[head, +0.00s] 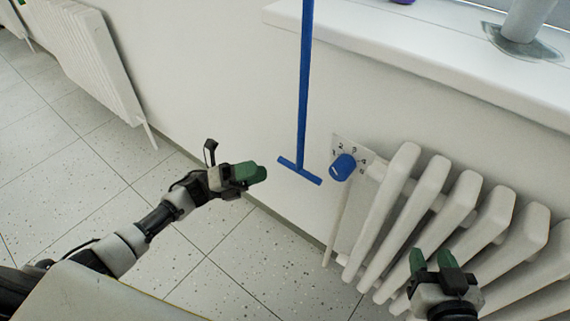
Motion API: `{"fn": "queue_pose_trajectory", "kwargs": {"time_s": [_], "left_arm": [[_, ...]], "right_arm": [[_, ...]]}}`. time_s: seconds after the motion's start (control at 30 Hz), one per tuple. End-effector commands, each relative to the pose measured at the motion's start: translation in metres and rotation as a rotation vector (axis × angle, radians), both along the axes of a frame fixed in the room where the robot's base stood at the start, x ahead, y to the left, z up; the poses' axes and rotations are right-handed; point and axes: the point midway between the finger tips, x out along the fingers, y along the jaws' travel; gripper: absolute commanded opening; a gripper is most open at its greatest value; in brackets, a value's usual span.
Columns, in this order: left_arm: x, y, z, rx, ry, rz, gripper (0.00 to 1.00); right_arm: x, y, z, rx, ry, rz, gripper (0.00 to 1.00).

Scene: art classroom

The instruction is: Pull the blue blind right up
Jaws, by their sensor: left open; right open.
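A blue pull strap (304,80) hangs down in front of the wall and ends in a blue crossbar handle (299,171). The blind itself is out of view above. My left gripper (256,173) is open and empty, a little to the left of the crossbar and apart from it. Its green fingertips point to the right towards the crossbar. My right gripper (432,258) is open and empty in front of the radiator at the lower right, with its green fingertips pointing up.
A white radiator (430,190) fills the lower right under a white windowsill (430,60). Another radiator (85,55) stands at the upper left. The tiled floor (90,160) at left is clear.

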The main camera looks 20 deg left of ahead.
Motion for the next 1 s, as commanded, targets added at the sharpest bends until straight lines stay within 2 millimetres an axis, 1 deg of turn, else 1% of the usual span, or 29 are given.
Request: {"fn": "queue_pose_trajectory", "kwargs": {"time_s": [0.03,0.2,0.3,0.4,0.57,0.8,0.83,0.87,1.0], "left_arm": [[0.003,-0.01,0.006,-0.003,-0.003,-0.002,0.42],[0.014,-0.038,0.018,-0.002,-0.001,-0.001,0.42],[0.019,-0.052,0.024,-0.002,0.001,-0.002,0.42],[0.022,-0.061,0.028,-0.002,0.002,0.0,0.42],[0.025,-0.068,0.031,-0.001,0.003,0.001,0.42],[0.025,-0.069,0.031,-0.002,0.004,0.002,0.42],[0.025,-0.069,0.031,-0.002,0.004,0.002,0.41],[0.025,-0.069,0.031,-0.001,0.004,0.002,0.36],[0.025,-0.069,0.031,-0.001,0.004,0.002,0.15]], "right_arm": [[0.0,0.0,0.0,-0.002,0.007,-0.001,0.43],[-0.001,-0.001,-0.003,-0.006,0.025,-0.002,0.43],[-0.002,-0.001,-0.004,-0.007,0.029,-0.002,0.43],[-0.001,-0.001,-0.004,-0.007,0.029,-0.002,0.43],[-0.001,-0.001,-0.004,-0.007,0.029,-0.002,0.43],[-0.001,-0.001,-0.004,-0.007,0.029,-0.002,0.43],[-0.001,-0.001,-0.004,-0.007,0.029,-0.002,0.43],[-0.001,-0.001,-0.004,-0.007,0.029,-0.002,0.43],[-0.001,-0.001,-0.004,-0.007,0.029,-0.002,0.43]]}}
